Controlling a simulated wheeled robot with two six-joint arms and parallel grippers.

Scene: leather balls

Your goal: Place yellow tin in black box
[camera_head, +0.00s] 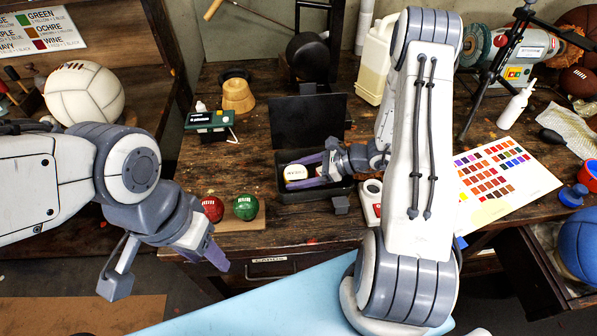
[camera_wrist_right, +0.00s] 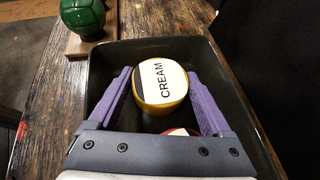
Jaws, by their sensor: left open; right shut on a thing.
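The yellow tin (camera_wrist_right: 150,98) has a white top marked CREAM and is inside the black box (camera_wrist_right: 101,62). My right gripper (camera_wrist_right: 160,76) is shut on it, one purple finger on each side. In the head view the tin (camera_head: 295,172) is partly hidden between the fingers of the right gripper (camera_head: 300,171), within the walls of the black box (camera_head: 345,183). Whether the tin touches the box floor is hard to tell. My left gripper (camera_head: 166,268) is open and empty at the lower left, apart from the table.
A red and white thing (camera_wrist_right: 180,132) shows in the box, partly hidden by my gripper. The box's dark lid (camera_head: 307,120) stands up behind it. A red ball (camera_head: 212,208) and a green ball (camera_head: 245,207) sit left of the box. A colour chart (camera_head: 510,178) lies at right.

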